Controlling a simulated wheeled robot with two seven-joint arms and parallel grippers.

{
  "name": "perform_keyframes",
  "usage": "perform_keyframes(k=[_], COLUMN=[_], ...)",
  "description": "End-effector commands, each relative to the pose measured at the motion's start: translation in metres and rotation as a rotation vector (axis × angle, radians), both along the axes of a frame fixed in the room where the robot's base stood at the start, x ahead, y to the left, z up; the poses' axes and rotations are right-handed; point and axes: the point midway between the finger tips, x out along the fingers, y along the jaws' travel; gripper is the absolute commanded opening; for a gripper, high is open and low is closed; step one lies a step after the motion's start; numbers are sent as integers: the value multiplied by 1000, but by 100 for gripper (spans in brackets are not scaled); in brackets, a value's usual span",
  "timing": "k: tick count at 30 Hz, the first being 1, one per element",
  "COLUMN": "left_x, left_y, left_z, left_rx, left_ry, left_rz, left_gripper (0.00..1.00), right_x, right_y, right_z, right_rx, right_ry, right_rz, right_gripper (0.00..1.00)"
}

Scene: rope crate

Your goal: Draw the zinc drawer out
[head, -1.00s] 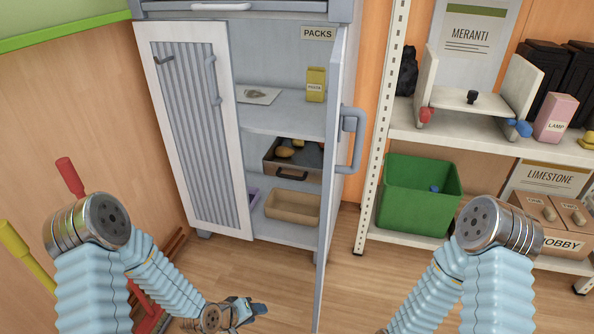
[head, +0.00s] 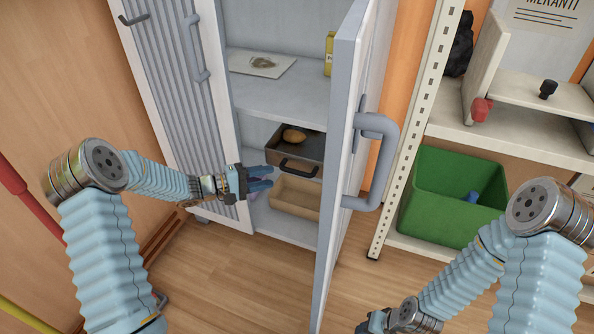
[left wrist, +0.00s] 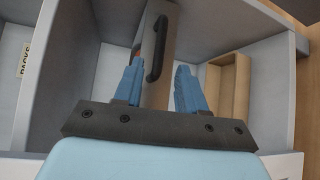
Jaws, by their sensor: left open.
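The zinc drawer (head: 300,159) is a grey box with a dark bar handle (head: 298,169), inside the cabinet below its middle shelf. A brown, potato-like item (head: 294,135) lies in it. My left gripper (head: 270,177) is open just in front of the cabinet, low and left of the handle, its blue fingers apart and empty. In the left wrist view the drawer front (left wrist: 151,78) and upright handle (left wrist: 156,48) appear beyond and between the spread fingers (left wrist: 158,82), with no contact visible. My right gripper (head: 372,322) is partly cut off at the bottom edge.
A tan bin (head: 294,197) stands below the drawer. The cabinet's left door (head: 168,95) and right door (head: 345,130) stand open on either side. A green crate (head: 450,200) sits on the rack at right. The floor in front is clear.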

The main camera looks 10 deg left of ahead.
Motion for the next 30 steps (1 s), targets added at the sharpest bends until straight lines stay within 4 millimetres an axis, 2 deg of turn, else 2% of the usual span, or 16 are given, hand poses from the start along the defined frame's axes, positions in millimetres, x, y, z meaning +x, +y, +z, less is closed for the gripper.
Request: perform_keyframes(k=[1, 6, 12, 17, 25, 30], left_x=[6, 28, 46, 52, 53, 53], left_y=[-12, -44, -71, -80, -81, -81], left_z=[-3, -9, -13, -14, -14, -14], left_rx=[-3, -1, 0, -1, 0, 0], left_ry=[0, 0, 0, -1, 0, 0], left_rz=[-4, -3, 0, 0, 1, 1], left_gripper=[40, 40, 40, 40, 40, 16], right_x=[0, 1, 1, 1, 1, 1], right_y=[-1, -2, -3, -3, -3, -3], right_z=[-2, -6, -8, -9, -9, -9], right_rx=[-1, -2, -4, -4, -4, -4], right_ry=[0, -2, -2, -3, -3, -3], right_rz=[-1, -3, -4, -6, -6, -6], right_gripper=[43, 43, 43, 43, 43, 43])
